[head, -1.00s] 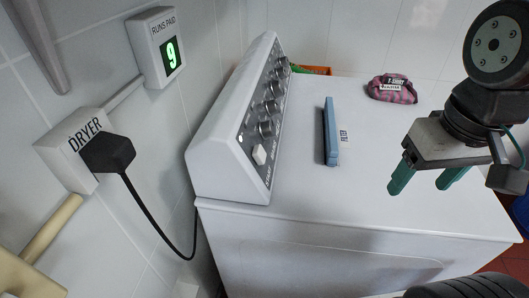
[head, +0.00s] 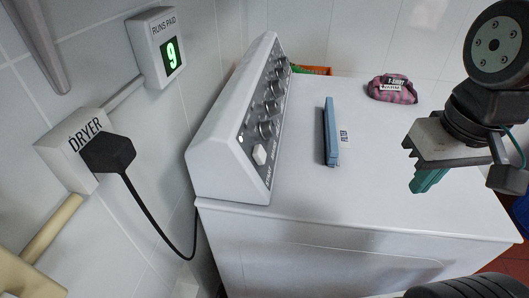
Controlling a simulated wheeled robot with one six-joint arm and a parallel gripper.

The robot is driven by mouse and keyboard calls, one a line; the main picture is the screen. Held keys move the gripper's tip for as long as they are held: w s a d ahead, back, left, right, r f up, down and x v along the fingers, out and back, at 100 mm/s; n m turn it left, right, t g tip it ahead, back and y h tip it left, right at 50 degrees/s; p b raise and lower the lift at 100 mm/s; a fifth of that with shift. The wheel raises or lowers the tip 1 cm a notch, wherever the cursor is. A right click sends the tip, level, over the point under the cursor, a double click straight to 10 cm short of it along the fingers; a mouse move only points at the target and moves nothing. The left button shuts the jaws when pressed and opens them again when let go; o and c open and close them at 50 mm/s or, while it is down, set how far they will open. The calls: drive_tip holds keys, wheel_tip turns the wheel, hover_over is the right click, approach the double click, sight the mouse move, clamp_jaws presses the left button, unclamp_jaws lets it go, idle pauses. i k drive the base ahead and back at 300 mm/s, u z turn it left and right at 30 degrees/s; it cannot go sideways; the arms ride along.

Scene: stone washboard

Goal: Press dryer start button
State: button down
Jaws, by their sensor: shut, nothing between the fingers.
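The white dryer (head: 400,218) stands against the tiled wall, with a raised control panel (head: 225,120) along its left side. The panel's dark face carries several knobs (head: 266,129). A pale start button (head: 259,155) is at the near end of that face, with lettering beside it partly legible as "START". My gripper (head: 428,182) is to the right of the panel, above the dryer top. Its teal fingers are shut together and empty, pointing down and well apart from the button.
A blue filter (head: 331,135) lies on the dryer top between panel and gripper. A dryer socket box (head: 70,150) with a black plug (head: 108,153) and a runs-paid display (head: 157,47) reading 9 are on the left wall.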

sight(259, 154)
drive_tip(key=z, duration=0.6)
drive_tip(key=k, duration=0.85)
drive_tip(key=z, duration=0.3)
